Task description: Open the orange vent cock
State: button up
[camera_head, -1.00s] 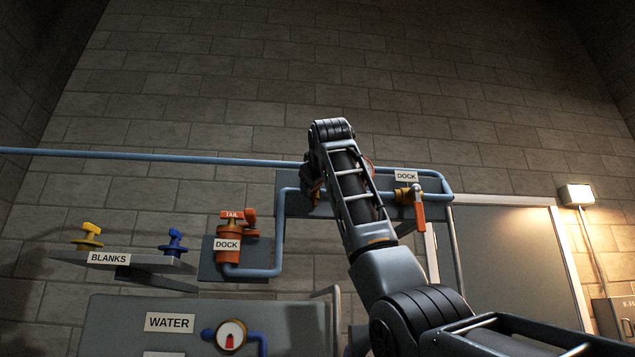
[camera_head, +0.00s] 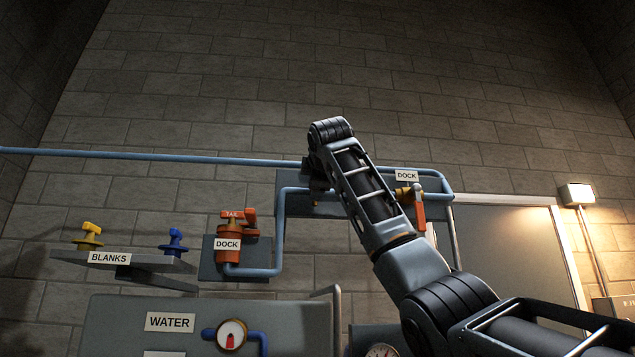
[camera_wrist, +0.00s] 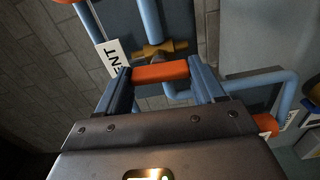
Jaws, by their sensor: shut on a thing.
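The orange handle (camera_wrist: 160,73) of the vent cock lies between the two blue-grey fingers of my gripper (camera_wrist: 162,82) in the wrist view, and the gripper is shut on it. The cock's brass body (camera_wrist: 158,49) sits just beyond the handle on a blue pipe. A white label (camera_wrist: 112,59) ending in "ENT" is beside it. The handle lies across the view, roughly square to the pipe above it. In the head view my own arm hides the fingers and most of the vent cock.
A second orange-handled cock (camera_head: 420,210) hangs under a "DOCK" label to the right. An orange "TAIL" fitting (camera_head: 230,245) is on a dock at left. A blanks shelf (camera_head: 130,262) holds yellow and blue pieces. A "WATER" panel (camera_head: 110,325) stands below.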

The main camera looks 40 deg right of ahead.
jog(key=shift+a+n, duration=0.15)
jog(key=shift+n, duration=0.25)
jog(key=o, duration=1)
jog(key=shift+o, duration=0.2)
jog(key=shift+s, duration=0.1)
jog(key=b+v, duration=0.3)
jog(key=v, duration=0.4)
jog(key=shift+s+a, duration=0.2)
jog(key=shift+s+f, duration=0.1)
